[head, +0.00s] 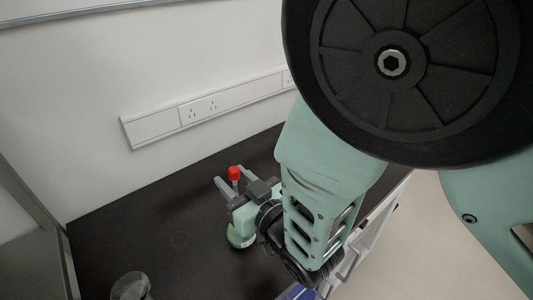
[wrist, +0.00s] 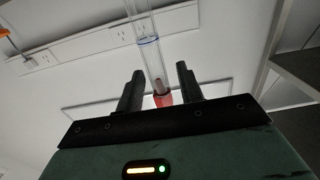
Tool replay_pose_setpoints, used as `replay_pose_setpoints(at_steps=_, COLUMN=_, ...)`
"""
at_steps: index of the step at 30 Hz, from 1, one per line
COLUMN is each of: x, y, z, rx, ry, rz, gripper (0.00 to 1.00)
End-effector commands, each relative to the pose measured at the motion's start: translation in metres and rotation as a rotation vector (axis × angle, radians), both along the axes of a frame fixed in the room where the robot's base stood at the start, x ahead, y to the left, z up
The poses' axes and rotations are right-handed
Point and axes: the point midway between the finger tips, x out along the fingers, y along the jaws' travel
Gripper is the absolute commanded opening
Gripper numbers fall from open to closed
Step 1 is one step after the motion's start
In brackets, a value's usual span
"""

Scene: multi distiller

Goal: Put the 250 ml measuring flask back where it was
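The measuring flask shows its red stopper (head: 234,173) between my gripper's fingers in the head view. In the wrist view the clear neck (wrist: 149,50), with a blue ring mark, runs up from the red stopper (wrist: 162,98). My gripper (head: 238,187) has its fingers spread on either side; in the wrist view (wrist: 160,78) gaps show between the neck and both fingers. My arm hides part of the flask. No volume label is readable.
The dark bench top (head: 130,220) is mostly clear left of the gripper, with a faint ring outline (head: 179,240) on it. A wall with a socket strip (head: 200,108) is behind; a grey frame (head: 35,215) stands left.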

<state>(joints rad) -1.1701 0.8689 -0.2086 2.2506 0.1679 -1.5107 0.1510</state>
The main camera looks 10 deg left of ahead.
Motion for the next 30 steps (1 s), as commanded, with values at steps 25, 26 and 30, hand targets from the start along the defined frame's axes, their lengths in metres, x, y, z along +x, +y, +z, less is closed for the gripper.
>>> replay_pose_setpoints(at_steps=25, x=-0.07, y=-0.081, z=0.005, rx=-0.005, ry=0.002, rz=0.0, gripper=0.37)
replay_pose_setpoints(at_steps=26, x=-0.071, y=-0.082, z=0.005, rx=-0.004, ry=0.001, rz=0.001, gripper=0.37)
replay_pose_setpoints(at_steps=30, x=-0.075, y=-0.087, z=0.004, rx=-0.004, ry=0.002, rz=-0.001, gripper=0.37)
